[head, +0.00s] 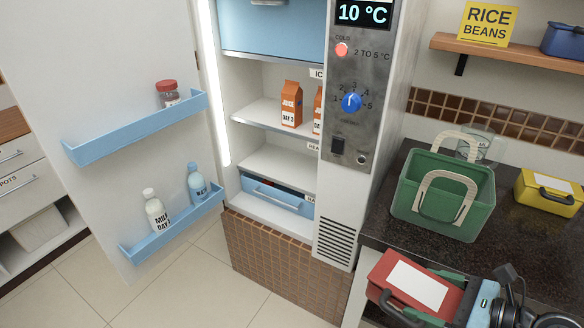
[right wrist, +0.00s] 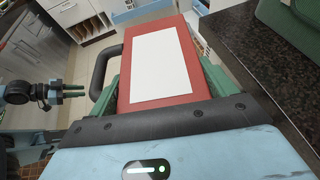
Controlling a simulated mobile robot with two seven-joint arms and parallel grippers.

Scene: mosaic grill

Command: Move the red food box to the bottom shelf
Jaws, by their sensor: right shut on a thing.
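The red food box (head: 401,279) has a white label and a dark handle. It is at the lower right of the head view, in front of the dark counter. My right gripper (head: 437,296) is shut on it, with green fingers on either side; the box also fills the middle of the right wrist view (right wrist: 187,101). The open fridge shows a bottom shelf (head: 262,215) with a blue bin (head: 278,195) on it. An empty-looking shelf (head: 280,161) is above. My left gripper (right wrist: 72,93) shows small at the left of the right wrist view; its opening is unclear.
The fridge door (head: 110,90) stands open at left, with bottles in its blue racks. Orange juice cartons (head: 291,105) stand on a higher shelf. A green basket (head: 443,196) and a yellow box (head: 549,191) are on the counter (head: 385,215). Floor in front is clear.

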